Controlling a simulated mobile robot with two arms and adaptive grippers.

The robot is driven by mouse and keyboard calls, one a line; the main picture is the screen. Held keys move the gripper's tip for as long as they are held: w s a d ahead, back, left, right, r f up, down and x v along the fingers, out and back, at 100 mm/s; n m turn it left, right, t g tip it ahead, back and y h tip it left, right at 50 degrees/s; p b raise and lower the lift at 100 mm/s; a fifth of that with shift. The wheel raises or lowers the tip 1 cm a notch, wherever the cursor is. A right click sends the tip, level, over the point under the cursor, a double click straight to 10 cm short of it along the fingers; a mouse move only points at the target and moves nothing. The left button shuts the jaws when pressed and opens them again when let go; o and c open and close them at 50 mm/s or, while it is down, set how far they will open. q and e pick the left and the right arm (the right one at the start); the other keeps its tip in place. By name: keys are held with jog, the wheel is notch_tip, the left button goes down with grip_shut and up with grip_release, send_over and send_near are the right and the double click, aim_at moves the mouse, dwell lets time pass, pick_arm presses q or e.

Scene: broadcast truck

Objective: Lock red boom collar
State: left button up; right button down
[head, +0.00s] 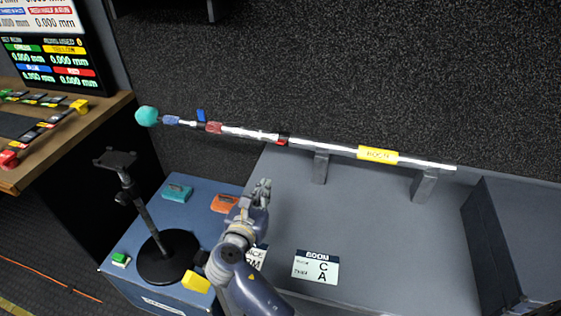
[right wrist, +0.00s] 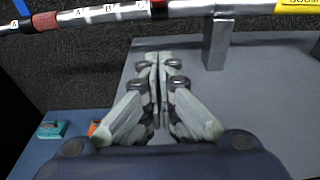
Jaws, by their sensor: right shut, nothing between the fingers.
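The white boom pole (head: 340,148) lies across two grey supports above the grey counter. A red collar (head: 213,127) sits around its left part, with a small blue tab (head: 201,115) sticking up beside it; in the right wrist view this collar (right wrist: 46,21) is at upper left. A second red and black piece (head: 283,139) is on the pole further right, partly showing in the right wrist view (right wrist: 158,8). My right gripper (head: 264,185) is shut and empty, below and in front of the pole, apart from it. It also shows in the right wrist view (right wrist: 157,58). My left gripper is out of view.
A teal tip (head: 147,116), a blue collar (head: 171,120) and a yellow label (head: 378,154) are on the pole. A black stand (head: 168,257) and teal (head: 177,193) and orange (head: 223,203) blocks are on the blue top.

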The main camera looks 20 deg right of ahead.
aim_at(281, 142)
jog(key=shift+d, duration=0.1)
jog(key=x, duration=0.9)
jog(key=shift+w+d, duration=0.15)
jog(key=shift+w, duration=0.05)
jog(key=shift+w+d+r+p, duration=0.2)
jog(key=shift+w+r+p, duration=0.1)
jog(key=shift+r, duration=0.3)
jog(key=shift+w+d+r+p, duration=0.15)
jog(key=shift+w+r+p, duration=0.15)
jog(key=shift+r, duration=0.25)
jog(key=shift+w+d+r+p, duration=0.2)
jog(key=shift+w+r, duration=0.1)
jog(key=shift+r, duration=0.3)
jog(key=shift+r, duration=0.1)
